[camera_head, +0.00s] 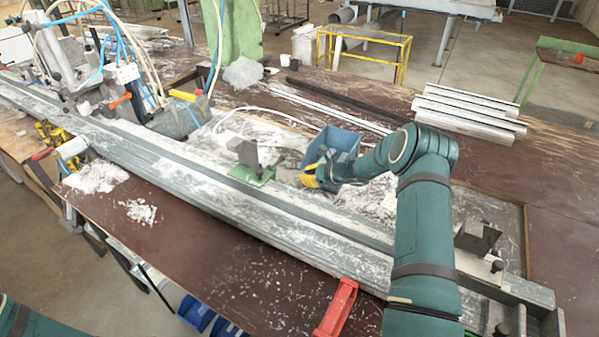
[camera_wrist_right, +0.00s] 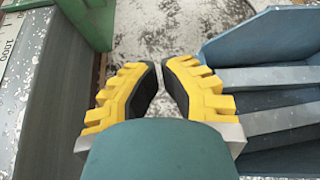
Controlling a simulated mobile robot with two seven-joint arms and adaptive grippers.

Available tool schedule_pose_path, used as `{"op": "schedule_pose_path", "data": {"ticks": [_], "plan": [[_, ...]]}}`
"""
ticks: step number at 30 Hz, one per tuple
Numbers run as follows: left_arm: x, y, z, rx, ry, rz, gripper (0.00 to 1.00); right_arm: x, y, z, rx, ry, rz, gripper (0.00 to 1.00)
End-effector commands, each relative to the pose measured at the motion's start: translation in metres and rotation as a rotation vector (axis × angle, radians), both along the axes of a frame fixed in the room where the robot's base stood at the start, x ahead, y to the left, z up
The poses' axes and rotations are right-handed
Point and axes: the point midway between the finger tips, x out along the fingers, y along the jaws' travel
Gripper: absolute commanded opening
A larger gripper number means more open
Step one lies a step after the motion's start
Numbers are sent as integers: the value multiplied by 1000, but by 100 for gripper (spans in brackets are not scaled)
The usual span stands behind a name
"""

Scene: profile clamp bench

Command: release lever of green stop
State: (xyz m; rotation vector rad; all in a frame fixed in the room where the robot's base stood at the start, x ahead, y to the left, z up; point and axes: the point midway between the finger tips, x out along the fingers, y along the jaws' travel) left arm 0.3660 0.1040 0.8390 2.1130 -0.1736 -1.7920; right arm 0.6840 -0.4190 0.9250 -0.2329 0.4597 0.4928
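The green stop (camera_head: 252,174) sits on the long grey rail in the middle of the head view, with a grey metal plate standing on its green base. Part of it also shows at the upper left of the right wrist view (camera_wrist_right: 92,22). I cannot make out its lever clearly. My right gripper (camera_head: 308,177) is just right of the green stop, apart from it, beside the rail. In the wrist view its yellow fingers (camera_wrist_right: 160,76) are parted by a narrow gap with nothing between them. My left gripper is out of view.
A blue bin (camera_head: 338,141) stands close behind my right gripper and fills the right of the wrist view (camera_wrist_right: 250,42). The rail (camera_head: 215,200) runs across the bench. A red-handled item (camera_head: 337,308) lies at the front edge. Hoses and a machine (camera_head: 90,75) stand at left.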

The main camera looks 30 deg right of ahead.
Motion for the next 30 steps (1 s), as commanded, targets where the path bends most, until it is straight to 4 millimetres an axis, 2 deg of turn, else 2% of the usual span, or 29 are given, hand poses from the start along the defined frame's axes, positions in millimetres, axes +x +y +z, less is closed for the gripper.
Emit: {"op": "schedule_pose_path", "data": {"ticks": [15,18,21,30], "plan": [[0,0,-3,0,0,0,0,71,38,-44,-2,-1,3,0],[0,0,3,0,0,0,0,71,38,-23,-4,-3,2,0],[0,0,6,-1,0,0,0,72,41,-12,-3,-2,2,0],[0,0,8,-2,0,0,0,72,43,-2,-2,-1,1,0]]}}
